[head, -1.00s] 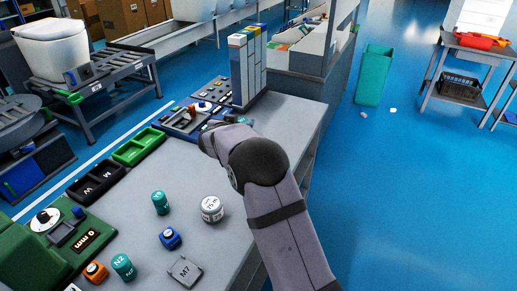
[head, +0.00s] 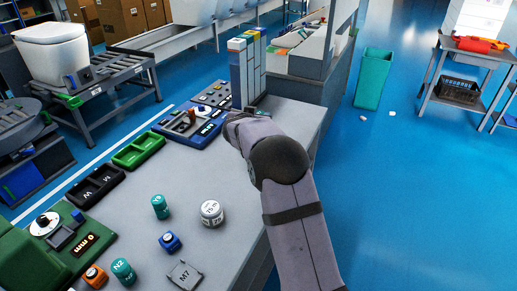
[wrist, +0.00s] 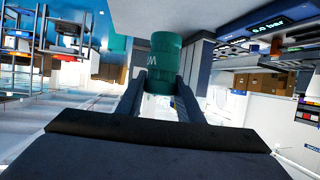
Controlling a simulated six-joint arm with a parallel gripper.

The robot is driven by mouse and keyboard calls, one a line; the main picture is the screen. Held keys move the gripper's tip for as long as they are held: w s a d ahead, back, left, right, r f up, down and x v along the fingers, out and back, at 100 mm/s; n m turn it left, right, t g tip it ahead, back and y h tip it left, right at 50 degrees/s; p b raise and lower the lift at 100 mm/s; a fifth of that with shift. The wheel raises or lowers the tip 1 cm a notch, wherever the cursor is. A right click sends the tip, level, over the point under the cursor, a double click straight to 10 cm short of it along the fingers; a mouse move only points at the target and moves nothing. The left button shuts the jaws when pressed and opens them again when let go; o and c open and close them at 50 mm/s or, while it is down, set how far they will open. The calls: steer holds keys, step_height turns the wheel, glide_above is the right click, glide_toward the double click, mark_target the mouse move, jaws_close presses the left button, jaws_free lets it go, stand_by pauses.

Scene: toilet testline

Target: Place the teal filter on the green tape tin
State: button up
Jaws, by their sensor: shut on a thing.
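A teal cylinder, the filter (wrist: 165,52), with a partly readable white letter on its side, is between the two fingers of my gripper (wrist: 163,84) in the wrist view. In the head view, the end of my arm is over the far part of the bench, and the held filter is hidden behind it. Two other teal cylinders stand on the near bench: one (head: 160,207) further back and one marked NZ (head: 123,271). A round white tin (head: 212,213) with dark lettering stands right of them. I cannot make out a clearly green tin.
A blue device (head: 195,125) and a tall grey rack with coloured tops (head: 244,75) stand close to my arm's end. A green tray (head: 138,150) and a black tray (head: 95,186) line the left edge. A blue part (head: 170,242) and M7 block (head: 184,276) lie in front.

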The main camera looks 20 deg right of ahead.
steer(key=shift+f+b, duration=0.9)
steer(key=shift+f, duration=3.8)
steer(key=shift+f, duration=0.25)
steer(key=o, duration=1.1)
steer(key=shift+r, duration=0.1)
steer(key=shift+r, duration=0.15)
steer(key=b+v, duration=0.1)
steer(key=v, duration=1.1)
